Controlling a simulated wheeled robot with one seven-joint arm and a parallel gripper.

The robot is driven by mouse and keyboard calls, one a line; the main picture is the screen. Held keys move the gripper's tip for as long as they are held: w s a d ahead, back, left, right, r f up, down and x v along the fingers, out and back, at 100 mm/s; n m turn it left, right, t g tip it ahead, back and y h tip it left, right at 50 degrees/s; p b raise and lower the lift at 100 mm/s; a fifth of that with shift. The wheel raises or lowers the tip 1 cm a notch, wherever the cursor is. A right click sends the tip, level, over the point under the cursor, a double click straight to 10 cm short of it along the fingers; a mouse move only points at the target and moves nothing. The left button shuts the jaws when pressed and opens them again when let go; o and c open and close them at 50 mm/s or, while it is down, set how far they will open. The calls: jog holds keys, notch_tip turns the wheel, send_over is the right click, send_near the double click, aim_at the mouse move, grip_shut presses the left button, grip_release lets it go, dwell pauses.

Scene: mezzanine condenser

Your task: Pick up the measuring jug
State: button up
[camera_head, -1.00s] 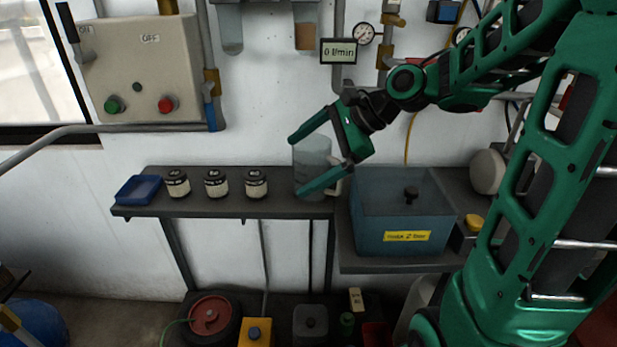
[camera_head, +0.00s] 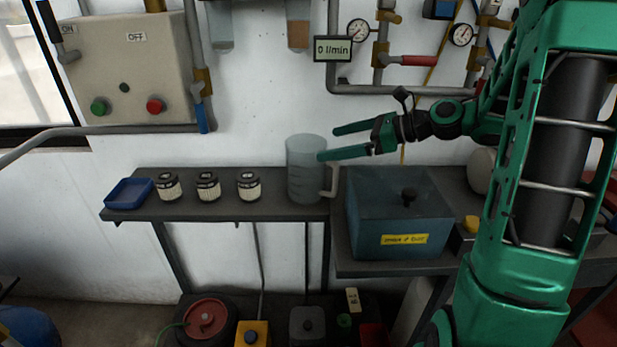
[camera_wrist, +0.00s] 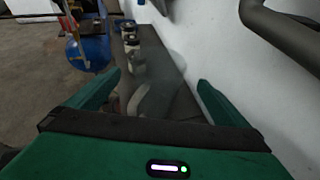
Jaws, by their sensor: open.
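The measuring jug (camera_head: 303,170) is a clear, upright cylinder with a pale handle on its right side. It stands on the dark shelf (camera_head: 225,209).
Several small labelled jars, including one at the right (camera_head: 249,186), and a blue tray (camera_head: 129,193) stand left of the jug. A blue lidded tank (camera_head: 400,215) stands close on the right. The wall (camera_head: 270,110) with pipes and a red-handled valve (camera_head: 412,61) is behind.

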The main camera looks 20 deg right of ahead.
aim_at(311, 149)
jog(key=x, duration=0.8)
jog(key=shift+d+f, duration=0.15)
jog(key=shift+f, duration=0.25)
jog(key=shift+s, duration=0.1)
jog(key=c, duration=1.5)
jog(key=shift+c, duration=0.6)
jog(key=shift+r, duration=0.15)
